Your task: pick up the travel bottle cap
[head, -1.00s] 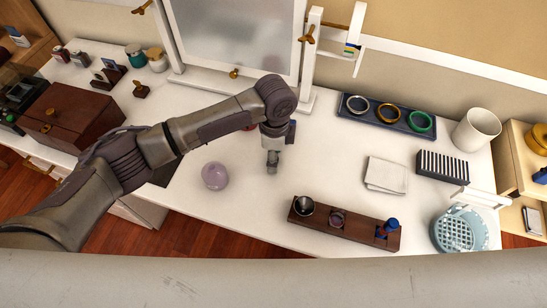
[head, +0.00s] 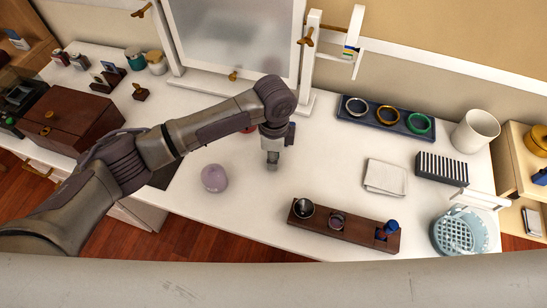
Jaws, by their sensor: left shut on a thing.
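My left gripper (head: 272,160) points down over the middle of the white tabletop. It is shut, its fingertips low near the surface, between the pale purple ball and the dark wooden rack. The travel bottle cap cannot be made out apart from the fingers; what is held between them is too small and too hidden to see clearly. The dark wooden rack (head: 357,234) holds a metal funnel (head: 303,208), a small dark ring-shaped piece (head: 336,221) and a small blue-topped item (head: 390,228). My right gripper is not in view.
The pale purple ball (head: 214,178) lies left of the gripper. A red item (head: 249,129) is partly hidden behind my arm. A bangle tray (head: 387,122), folded cloth (head: 386,176), striped box (head: 442,168), white cup (head: 475,131) and blue basket (head: 458,234) stand right. A mirror (head: 238,40) stands behind.

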